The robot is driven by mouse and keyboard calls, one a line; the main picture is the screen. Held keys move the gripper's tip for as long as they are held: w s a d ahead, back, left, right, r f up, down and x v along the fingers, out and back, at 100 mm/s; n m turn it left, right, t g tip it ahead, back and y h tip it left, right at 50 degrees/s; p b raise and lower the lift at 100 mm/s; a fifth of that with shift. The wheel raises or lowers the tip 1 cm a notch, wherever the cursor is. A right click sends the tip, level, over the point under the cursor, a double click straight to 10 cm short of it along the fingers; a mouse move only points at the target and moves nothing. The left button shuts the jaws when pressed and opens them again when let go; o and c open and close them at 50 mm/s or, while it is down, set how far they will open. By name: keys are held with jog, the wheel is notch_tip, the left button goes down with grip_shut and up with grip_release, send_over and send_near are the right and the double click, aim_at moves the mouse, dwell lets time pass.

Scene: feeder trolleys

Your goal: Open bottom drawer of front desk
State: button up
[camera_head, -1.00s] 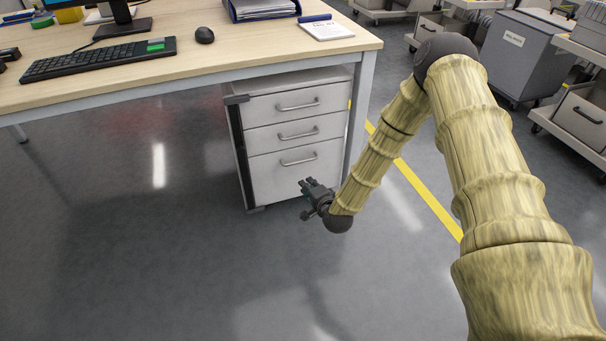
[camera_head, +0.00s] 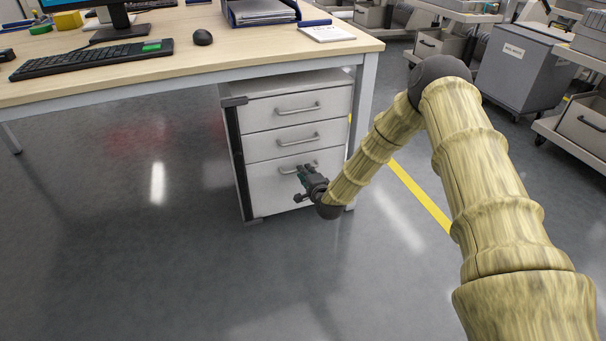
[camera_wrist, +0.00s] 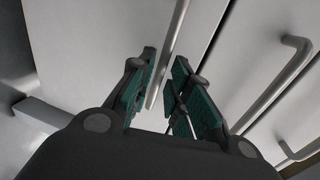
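The bottom drawer (camera_head: 272,192) of the grey-white drawer unit under the desk (camera_head: 180,68) is closed. Its bar handle (camera_head: 288,171) is partly covered by my gripper (camera_head: 304,173) in the head view. In the wrist view, my gripper (camera_wrist: 162,92) is open, with green pads on both fingers. The bottom drawer's handle (camera_wrist: 171,50) runs into the gap between the fingertips, closer to the left finger; I cannot tell if it touches. The middle drawer's handle (camera_wrist: 285,87) shows to the right in the wrist view.
The middle drawer (camera_head: 270,144) and top drawer (camera_head: 270,112) are closed. A desk leg (camera_head: 363,110) stands just right of the unit, near my forearm. The floor (camera_head: 150,250) in front is clear. Trolleys and a grey bin (camera_head: 520,70) stand at the back right.

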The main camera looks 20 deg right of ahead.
jog(key=shift+w+f+b, duration=0.15)
jog(key=shift+w+b, duration=0.05)
jog(key=shift+w, duration=0.55)
jog(key=shift+w+f+b, duration=0.15)
jog(key=shift+w+b, duration=0.05)
jog(key=shift+w, duration=0.5)
jog(key=shift+a, duration=0.1)
grip_shut()
